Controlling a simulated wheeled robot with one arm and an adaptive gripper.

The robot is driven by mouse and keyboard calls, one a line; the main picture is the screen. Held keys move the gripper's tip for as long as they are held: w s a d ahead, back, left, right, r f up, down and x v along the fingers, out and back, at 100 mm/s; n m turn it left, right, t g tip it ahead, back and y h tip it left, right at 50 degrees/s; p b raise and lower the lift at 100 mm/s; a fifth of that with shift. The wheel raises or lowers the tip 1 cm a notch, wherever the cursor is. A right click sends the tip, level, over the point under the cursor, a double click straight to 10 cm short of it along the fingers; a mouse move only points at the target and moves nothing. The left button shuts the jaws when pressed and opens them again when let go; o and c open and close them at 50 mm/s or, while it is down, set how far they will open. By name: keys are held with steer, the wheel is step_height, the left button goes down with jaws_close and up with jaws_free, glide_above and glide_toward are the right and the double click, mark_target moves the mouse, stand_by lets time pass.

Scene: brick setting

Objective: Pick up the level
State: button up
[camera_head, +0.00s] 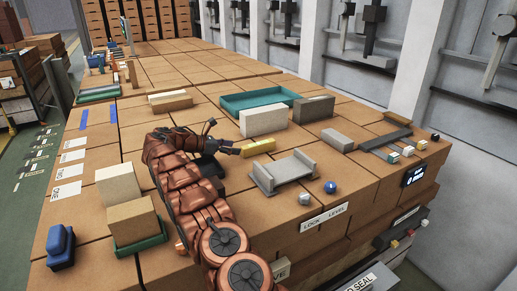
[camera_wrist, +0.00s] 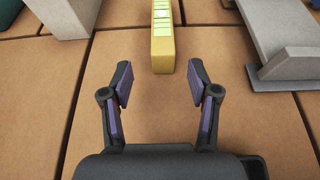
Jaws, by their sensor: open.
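The level is a yellow bar (camera_head: 258,146) lying on the brown tiled worktop. In the wrist view the yellow level (camera_wrist: 162,40) lies straight ahead, with pale green windows along its top. My gripper (camera_head: 228,147) is just left of the level's near end, low over the worktop. In the wrist view my gripper (camera_wrist: 160,80) is open and empty, its two purple-padded fingers spread apart. The level's near end sits just beyond the fingertips, roughly centred between them, and not between the pads.
A cream block (camera_head: 263,121) stands close behind the level. A grey channel-shaped bracket (camera_head: 284,171) lies close to its right front. A teal tray (camera_head: 242,101) sits further back. Blocks on a green base (camera_head: 140,243) stand at left front. Worktop left of my gripper is partly clear.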

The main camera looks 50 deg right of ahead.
mark_target(242, 149)
steer(key=x, duration=0.7)
steer(key=shift+s+f, duration=0.2)
steer(key=shift+s, duration=0.05)
jaws_close()
stand_by(0.3)
